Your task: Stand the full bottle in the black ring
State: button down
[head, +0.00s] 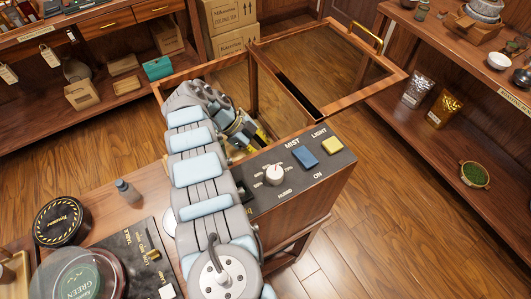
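My gripper (247,132) is lowered into the glass-sided wooden case (335,128), behind the control panel. My arm covers much of it, and its fingertips are too hidden and small to read, so I cannot tell whether it is open or holds anything. Something yellow shows beside it. I cannot make out a black ring; part of the case's inside is hidden by my arm and the panel.
The case's front panel (255,200) has a white knob (275,174), a blue button (305,158) and a yellow button (333,146). Shelves flank both sides.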

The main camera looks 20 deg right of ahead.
jog(key=shift+f+b, duration=0.4)
jog(key=shift+f, duration=0.1)
